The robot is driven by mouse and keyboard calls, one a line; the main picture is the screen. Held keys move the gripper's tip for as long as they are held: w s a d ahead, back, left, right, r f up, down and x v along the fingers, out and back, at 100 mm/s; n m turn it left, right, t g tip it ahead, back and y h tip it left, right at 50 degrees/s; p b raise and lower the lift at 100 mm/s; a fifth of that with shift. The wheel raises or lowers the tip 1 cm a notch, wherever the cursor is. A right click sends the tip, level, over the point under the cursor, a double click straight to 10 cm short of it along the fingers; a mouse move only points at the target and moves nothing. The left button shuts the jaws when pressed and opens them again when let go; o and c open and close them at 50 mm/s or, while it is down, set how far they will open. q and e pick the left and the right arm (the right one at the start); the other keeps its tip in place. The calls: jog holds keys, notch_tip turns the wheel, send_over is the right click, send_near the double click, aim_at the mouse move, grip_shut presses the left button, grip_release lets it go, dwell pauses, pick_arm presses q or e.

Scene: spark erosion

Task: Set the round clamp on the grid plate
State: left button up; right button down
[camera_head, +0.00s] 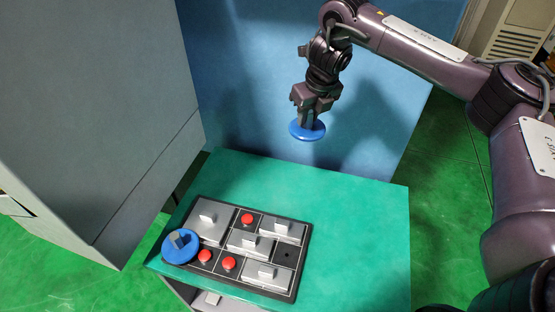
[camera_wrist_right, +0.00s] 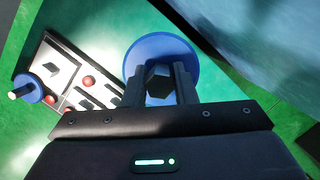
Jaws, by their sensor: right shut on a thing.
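My right gripper (camera_head: 309,116) is shut on a round blue clamp (camera_head: 307,132) with a dark grip block, holding it in the air above the back right part of the table. In the right wrist view the fingers (camera_wrist_right: 160,88) close on the block of the blue disc (camera_wrist_right: 163,52). The dark grid plate (camera_head: 285,255) lies on the table to the lower left. Another round blue clamp (camera_head: 181,247) sits at the plate's left corner. My left gripper is not in view.
The plate bears several grey blocks (camera_head: 250,241) and red round knobs (camera_head: 229,263). The green table (camera_head: 355,230) is clear right of the plate. A grey cabinet (camera_head: 90,110) stands at left, and a blue panel (camera_head: 250,70) rises behind.

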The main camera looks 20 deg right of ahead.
jog(key=s+a+r+n+g+y+p, duration=0.2)
jog(key=s+a+n+p, duration=0.1)
jog(key=s+a+n, duration=0.65)
jog(key=n+g+p, duration=0.1)
jog(key=n+p, duration=0.1)
jog(key=n, duration=0.7)
send_over(287, 255)
jog(key=shift+m+y, duration=0.25)
jog(key=shift+y, duration=0.15)
notch_tip(287, 255, down, 19)
jog(key=b, duration=0.3)
jog(key=shift+r, duration=0.1)
jog(key=shift+f, duration=0.3)
jog(key=shift+f+b, duration=0.15)
jog(key=shift+b, duration=0.25)
jog(key=c, duration=1.2)
grip_release()
jog(key=shift+o, duration=0.2)
